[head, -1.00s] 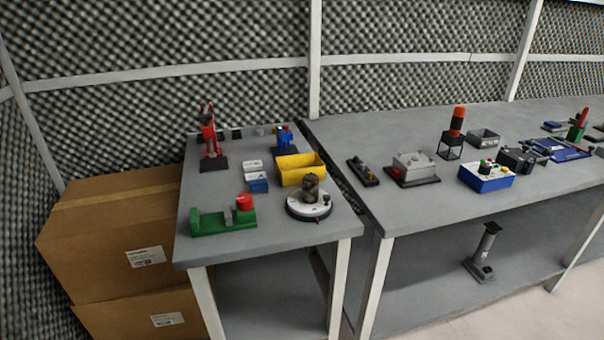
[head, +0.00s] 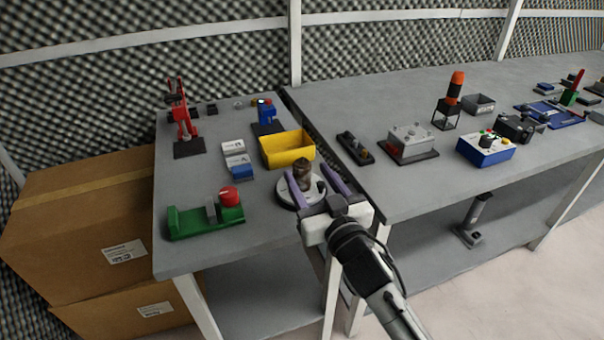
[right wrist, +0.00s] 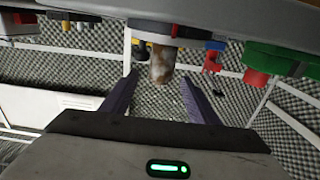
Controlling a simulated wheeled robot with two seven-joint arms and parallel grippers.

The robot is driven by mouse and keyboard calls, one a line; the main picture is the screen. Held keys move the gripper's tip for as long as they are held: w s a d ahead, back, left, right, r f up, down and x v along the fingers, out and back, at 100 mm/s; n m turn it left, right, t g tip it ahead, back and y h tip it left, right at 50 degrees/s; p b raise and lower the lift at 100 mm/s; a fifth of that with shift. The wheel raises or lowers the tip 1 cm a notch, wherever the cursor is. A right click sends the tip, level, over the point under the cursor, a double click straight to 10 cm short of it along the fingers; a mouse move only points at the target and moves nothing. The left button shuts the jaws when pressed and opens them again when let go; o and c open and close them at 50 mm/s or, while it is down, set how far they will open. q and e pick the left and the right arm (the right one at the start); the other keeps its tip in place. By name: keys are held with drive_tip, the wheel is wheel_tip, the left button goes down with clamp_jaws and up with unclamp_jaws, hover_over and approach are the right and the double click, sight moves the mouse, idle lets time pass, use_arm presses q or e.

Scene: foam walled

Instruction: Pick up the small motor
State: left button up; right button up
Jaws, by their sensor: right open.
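The small motor, which I take to be the brown, worn cylinder (head: 303,169), stands upright on a round white base (head: 284,196) near the front right of the left table. My right gripper (head: 308,172) is open, its two purple fingers reaching in from the front on either side of the motor. In the right wrist view, which appears upside down, the motor (right wrist: 161,66) shows between and just beyond the fingertips (right wrist: 159,80); I see no contact. The fingers partly hide the base in the head view. My left gripper is not in view.
A yellow bin (head: 287,150) stands just behind the motor. A green fixture with a red knob (head: 205,218) is to the left, and blue-and-white boxes (head: 237,162) lie between. A right-hand table (head: 400,200) stands beside a narrow gap.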

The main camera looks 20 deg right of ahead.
sight(305, 174)
drive_tip(key=w, duration=0.4)
drive_tip(key=shift+w+a+f, duration=0.15)
drive_tip(key=shift+w+f, duration=0.1)
drive_tip(key=shift+c, duration=0.5)
